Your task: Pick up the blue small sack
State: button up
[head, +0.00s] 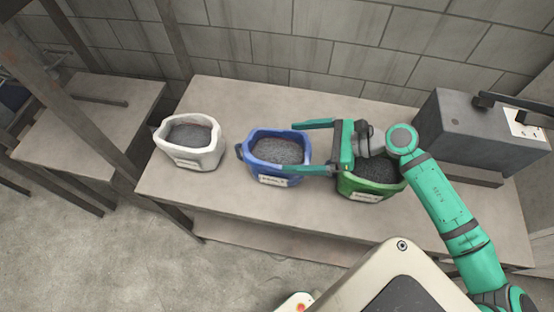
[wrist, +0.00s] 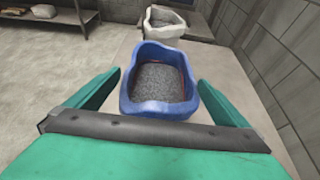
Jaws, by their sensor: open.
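The blue small sack (head: 266,177) stands upright on the table, open at the top and filled with grey grains, with a pale label on its front. It also shows in the wrist view (wrist: 150,107), straight ahead of my gripper. My gripper (head: 296,147) is open and empty, reaching in from the right. In the head view, its two fingers show over the right part of the sack, one at the back and one at the front. In the wrist view, the fingers (wrist: 160,92) lie to the left and right of the sack. I cannot tell whether they touch it.
A white sack (head: 190,158) stands to the left and a green sack (head: 371,187) to the right, partly under my gripper. A grey box-shaped machine (head: 468,130) is at the table's right end. A block wall (head: 330,40) runs behind the table (head: 225,215).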

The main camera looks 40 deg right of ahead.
jog(key=x, duration=0.6)
jog(key=shift+w, duration=0.3)
jog(key=shift+a+f, duration=0.15)
jog(key=c, duration=1.8)
jog(key=shift+r, duration=0.3)
notch_tip(320, 180, up, 17)
jog(key=shift+r, duration=0.15)
jog(key=shift+w, duration=0.1)
